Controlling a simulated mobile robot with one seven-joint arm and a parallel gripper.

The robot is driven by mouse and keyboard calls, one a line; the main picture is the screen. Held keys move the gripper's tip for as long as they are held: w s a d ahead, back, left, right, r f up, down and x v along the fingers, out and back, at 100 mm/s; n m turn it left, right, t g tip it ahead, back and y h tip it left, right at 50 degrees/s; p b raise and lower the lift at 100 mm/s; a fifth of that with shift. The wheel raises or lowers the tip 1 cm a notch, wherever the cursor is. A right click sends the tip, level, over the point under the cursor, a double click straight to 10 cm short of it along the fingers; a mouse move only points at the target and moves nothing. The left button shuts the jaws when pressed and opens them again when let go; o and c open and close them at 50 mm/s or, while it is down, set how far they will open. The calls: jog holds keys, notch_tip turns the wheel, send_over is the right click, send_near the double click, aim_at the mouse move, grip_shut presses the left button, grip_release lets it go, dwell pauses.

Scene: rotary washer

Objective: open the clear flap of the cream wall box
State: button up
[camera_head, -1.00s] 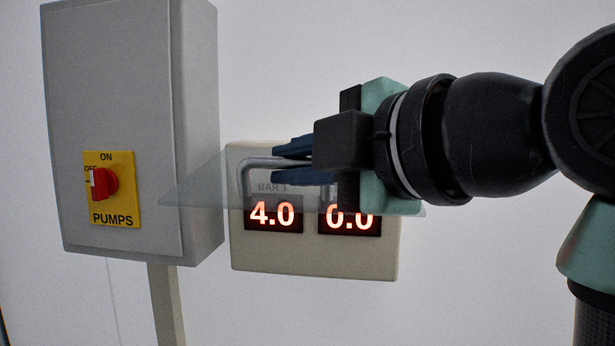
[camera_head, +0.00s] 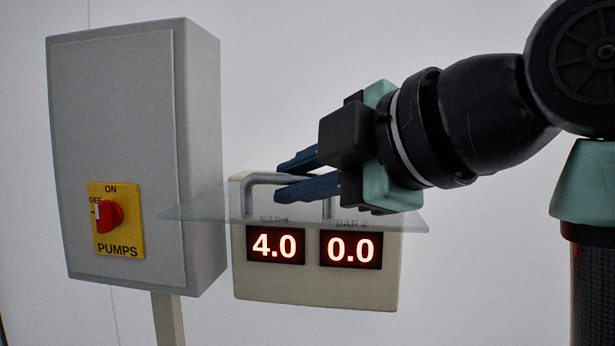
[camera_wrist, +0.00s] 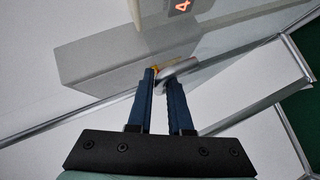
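The cream wall box (camera_head: 316,284) shows two red displays, 4.0 under BAR 1 and 0.0 under BAR 2. Its clear flap (camera_head: 205,208) stands out from the front, raised and seen nearly edge-on, with its near edge above the displays. A grey bar handle (camera_head: 250,190) rises from the flap; it also shows in the wrist view (camera_wrist: 182,70). My gripper (camera_head: 282,180) reaches in from the right, its blue fingers above and below the handle bar, closed on it. In the wrist view, the fingertips (camera_wrist: 160,78) meet the handle, and the contact is partly hidden.
A grey cabinet (camera_head: 120,120) stands to the left of the cream box, with a red rotary switch (camera_head: 108,216) on a yellow PUMPS plate. A post (camera_head: 168,318) runs below it. The wall around the box is bare.

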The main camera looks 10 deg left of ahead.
jog(key=o, duration=0.3)
jog(key=shift+w, duration=0.1)
jog(key=shift+o, duration=0.2)
jog(key=b+v, duration=0.5)
jog(key=v, duration=0.8)
jog(key=shift+b, duration=0.35)
jog(key=shift+d+f, duration=0.1)
jog(key=shift+f, duration=0.1)
